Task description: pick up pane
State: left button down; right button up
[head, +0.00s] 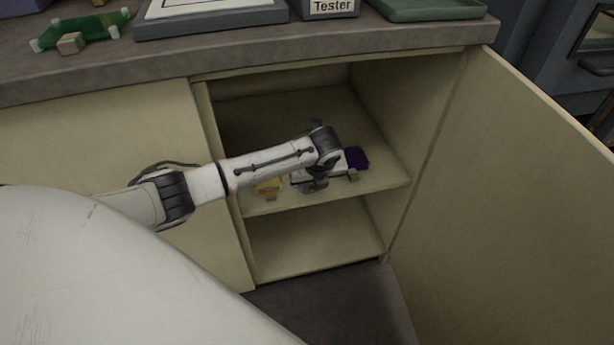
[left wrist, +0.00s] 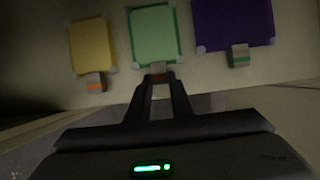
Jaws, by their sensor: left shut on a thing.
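Three panes lie in a row on the upper shelf in the left wrist view: a yellow pane (left wrist: 92,45), a light green pane (left wrist: 154,35) and a purple pane (left wrist: 233,22). Each has a small block-like tab at its near edge. My left gripper (left wrist: 160,76) is shut on the green pane's tab (left wrist: 160,67). In the head view my left gripper (head: 315,186) is inside the cabinet and largely hides the green pane. The yellow pane (head: 268,184) and purple pane (head: 358,158) show on either side. My right gripper is not in view.
The open cabinet has an upper shelf (head: 385,182), side walls and an empty lower compartment (head: 310,245). An open door (head: 500,190) stands at the right. On the counter (head: 360,50) are another green pane (head: 85,30), a grey tray (head: 210,20), a Tester box (head: 331,8) and a green tray (head: 430,8).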

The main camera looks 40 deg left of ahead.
pick_arm(q)
notch_tip(320, 180, up, 13)
jog(key=p, duration=0.8)
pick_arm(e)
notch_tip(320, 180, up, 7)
pick_arm(q)
jog(key=shift+d, duration=0.1)
